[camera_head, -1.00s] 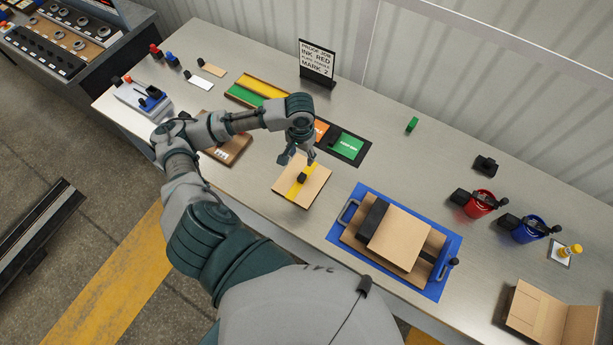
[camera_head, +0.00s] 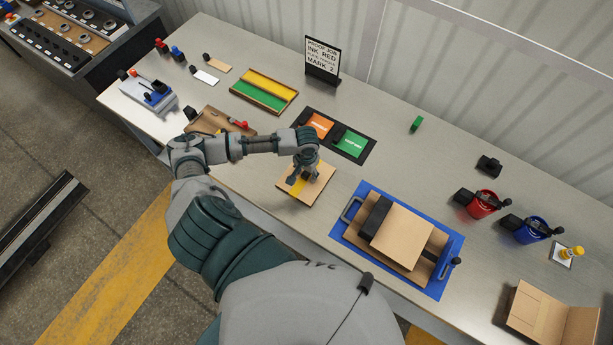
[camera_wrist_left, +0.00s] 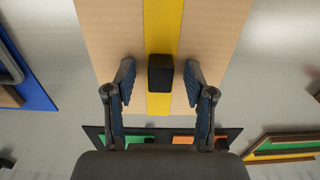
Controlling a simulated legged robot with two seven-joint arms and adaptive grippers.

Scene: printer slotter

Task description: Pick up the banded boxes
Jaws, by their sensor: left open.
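A flat tan box or board with a yellow band (camera_head: 321,180) lies on the table in the middle of the head view. In the left wrist view its yellow band (camera_wrist_left: 162,30) runs lengthwise, with a black block-shaped knob (camera_wrist_left: 161,72) on it. My left gripper (camera_head: 299,181) is over this banded piece and hides part of it. In the left wrist view the left gripper (camera_wrist_left: 160,84) is open, with one finger on each side of the black knob and a gap to both. My right gripper is not in view.
A blue tray (camera_head: 349,238) with a stacked tan board stands to the right. Behind are orange and green pads (camera_head: 352,143) and a sign (camera_head: 322,60). A yellow and green tray (camera_head: 264,91) is at the back left. Red (camera_head: 481,204) and blue (camera_head: 530,231) cups stand at the right.

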